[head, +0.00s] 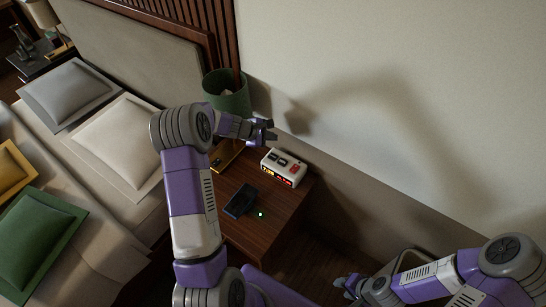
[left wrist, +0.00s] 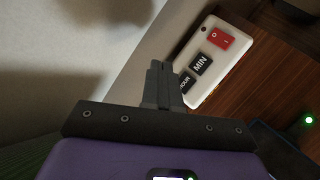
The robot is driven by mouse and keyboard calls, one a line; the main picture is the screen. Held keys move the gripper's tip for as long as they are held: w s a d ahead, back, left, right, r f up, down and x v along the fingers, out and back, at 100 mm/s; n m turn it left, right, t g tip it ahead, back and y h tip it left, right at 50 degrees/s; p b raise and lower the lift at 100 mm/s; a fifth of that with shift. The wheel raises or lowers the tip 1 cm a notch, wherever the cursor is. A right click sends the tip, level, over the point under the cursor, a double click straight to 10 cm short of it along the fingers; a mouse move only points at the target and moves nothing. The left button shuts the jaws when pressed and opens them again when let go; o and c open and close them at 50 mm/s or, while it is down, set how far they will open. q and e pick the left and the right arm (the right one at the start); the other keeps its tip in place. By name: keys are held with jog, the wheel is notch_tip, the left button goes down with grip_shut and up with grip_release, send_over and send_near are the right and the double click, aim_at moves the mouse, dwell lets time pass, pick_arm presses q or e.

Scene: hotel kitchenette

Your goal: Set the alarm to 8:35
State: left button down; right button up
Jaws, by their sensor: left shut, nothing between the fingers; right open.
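The white alarm clock (head: 284,167) sits on the wooden nightstand (head: 260,236), its lit display on the front face too small to read. In the left wrist view the clock (left wrist: 226,38) shows a red switch (left wrist: 220,39), a black MIN button (left wrist: 199,64) and a black HOUR button (left wrist: 185,84) partly hidden behind my fingers. My left gripper (head: 270,130) is shut and empty, above and behind the clock near the wall. Its closed fingertips (left wrist: 158,70) appear beside the HOUR button; contact cannot be told. My right gripper (head: 343,285) is open, low and away from the nightstand.
A dark tray-like object (head: 240,201) lies on the nightstand in front of the clock, with a small green light (head: 261,214) beside it. A green lamp (head: 228,92) stands behind my left arm. The bed is left, the wall right.

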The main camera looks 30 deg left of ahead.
pick_arm(q)
jog(key=b, duration=0.6)
send_over(271, 158)
notch_tip(271, 158, down, 8)
jog(key=shift+r, duration=0.15)
jog(key=shift+f, duration=0.4)
jog(key=shift+f+b, duration=0.1)
jog(key=shift+b, duration=0.3)
dwell(0.9)
jog(key=shift+f+b, duration=0.35)
jog(key=shift+b, duration=0.05)
jog(key=shift+f, duration=0.3)
dwell(0.5)
jog(key=shift+r, duration=0.1)
jog(key=shift+r+p, duration=0.5)
jog(key=shift+r, duration=0.2)
jog(key=shift+r, duration=0.1)
